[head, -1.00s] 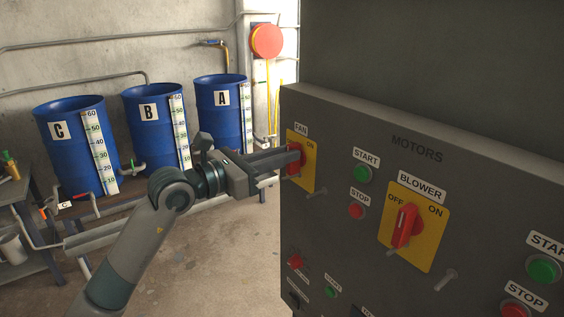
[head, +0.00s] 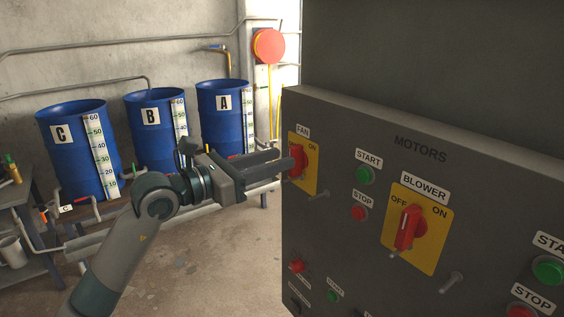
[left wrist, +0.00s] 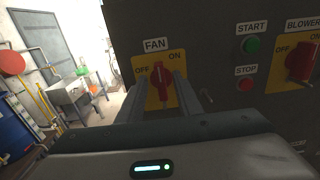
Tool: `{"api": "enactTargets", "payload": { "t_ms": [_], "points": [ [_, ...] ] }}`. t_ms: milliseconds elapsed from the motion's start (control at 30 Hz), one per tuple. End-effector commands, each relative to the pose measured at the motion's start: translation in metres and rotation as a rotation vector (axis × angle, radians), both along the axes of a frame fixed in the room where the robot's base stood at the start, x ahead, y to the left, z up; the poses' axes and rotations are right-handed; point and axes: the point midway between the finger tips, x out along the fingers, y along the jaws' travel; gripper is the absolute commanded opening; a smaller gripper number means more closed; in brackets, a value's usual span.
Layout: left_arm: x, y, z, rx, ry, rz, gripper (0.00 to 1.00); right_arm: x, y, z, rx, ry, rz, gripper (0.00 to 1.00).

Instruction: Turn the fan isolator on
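The fan isolator is a red rotary handle (head: 298,161) on a yellow plate (head: 309,178) under the FAN label, at the left edge of the grey motors panel. In the left wrist view the handle (left wrist: 161,80) stands nearly upright between the OFF and ON marks; I cannot tell which position it is set to. My left gripper (head: 288,164) is in front of the plate. Its fingers are apart, one on each side of the handle in the left wrist view (left wrist: 162,92); contact is not clear. My right gripper is out of view.
The blower isolator (head: 408,229) and START (head: 365,175) and STOP (head: 360,213) buttons sit to the right on the panel. A small peg (head: 319,196) sticks out below the fan plate. Blue drums (head: 150,125) stand behind; floor left of the panel is clear.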

Motion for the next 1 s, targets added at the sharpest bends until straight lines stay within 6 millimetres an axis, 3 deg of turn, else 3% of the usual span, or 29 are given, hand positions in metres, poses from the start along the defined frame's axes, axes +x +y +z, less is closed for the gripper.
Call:
{"api": "enactTargets", "payload": {
  "t_ms": [467,533,700,1000],
  "points": [
    [-0.056,0.079,-0.005,0.003,-0.003,0.004,0.32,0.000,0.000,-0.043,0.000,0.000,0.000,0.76],
    [-0.064,0.090,-0.005,0.003,-0.002,0.004,0.32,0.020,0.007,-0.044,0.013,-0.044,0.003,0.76],
    [-0.076,0.106,-0.002,0.001,-0.002,0.002,0.32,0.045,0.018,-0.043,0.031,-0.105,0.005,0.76],
    [-0.085,0.117,0.000,0.001,-0.002,0.001,0.32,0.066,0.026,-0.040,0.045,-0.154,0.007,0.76]
  ]
}}
